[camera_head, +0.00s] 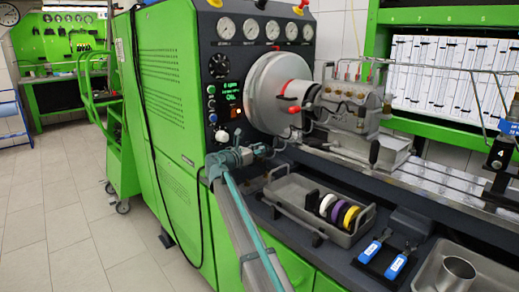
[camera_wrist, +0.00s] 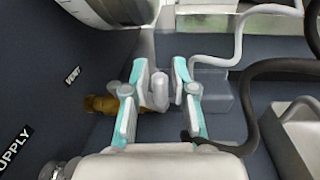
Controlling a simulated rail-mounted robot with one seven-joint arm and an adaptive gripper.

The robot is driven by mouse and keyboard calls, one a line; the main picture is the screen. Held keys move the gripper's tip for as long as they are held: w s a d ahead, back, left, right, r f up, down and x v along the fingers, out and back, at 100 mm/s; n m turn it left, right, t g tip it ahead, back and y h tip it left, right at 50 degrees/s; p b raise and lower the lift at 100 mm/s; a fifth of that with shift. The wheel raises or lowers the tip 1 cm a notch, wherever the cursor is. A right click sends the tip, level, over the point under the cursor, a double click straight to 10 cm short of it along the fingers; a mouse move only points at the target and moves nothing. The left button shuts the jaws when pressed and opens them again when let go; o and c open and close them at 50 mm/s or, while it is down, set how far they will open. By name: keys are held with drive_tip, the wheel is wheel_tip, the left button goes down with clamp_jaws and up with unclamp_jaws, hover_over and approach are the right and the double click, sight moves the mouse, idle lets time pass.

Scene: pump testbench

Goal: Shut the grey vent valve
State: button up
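The grey vent valve (camera_wrist: 159,90) shows in the wrist view as a pale grey handle beside a brass body (camera_wrist: 101,104), on the dark panel by a "VENT" label (camera_wrist: 72,77). My gripper (camera_wrist: 161,68) has its two teal-and-grey fingers on either side of the handle. The fingers are apart, with a visible gap by the right finger; contact at the left finger is unclear. In the head view my gripper (camera_head: 256,150) is at the bench's dark front panel, below the knobs, and hides the valve.
A grey hose (camera_wrist: 235,45) and a black hose (camera_wrist: 250,100) run close on the right. A "SUPPLY" label (camera_wrist: 15,150) is at lower left. A grey tray (camera_head: 290,203) with coloured rings and blue-handled tools (camera_head: 372,247) lie right of my arm. The floor at left is clear.

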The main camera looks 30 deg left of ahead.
drive_tip(key=shift+o, duration=0.6)
drive_tip(key=shift+s, duration=0.1)
drive_tip(key=v, duration=1.1)
drive_tip(key=shift+s, duration=0.35)
drive_tip(key=shift+a+r, duration=0.1)
drive_tip(key=shift+r, duration=0.05)
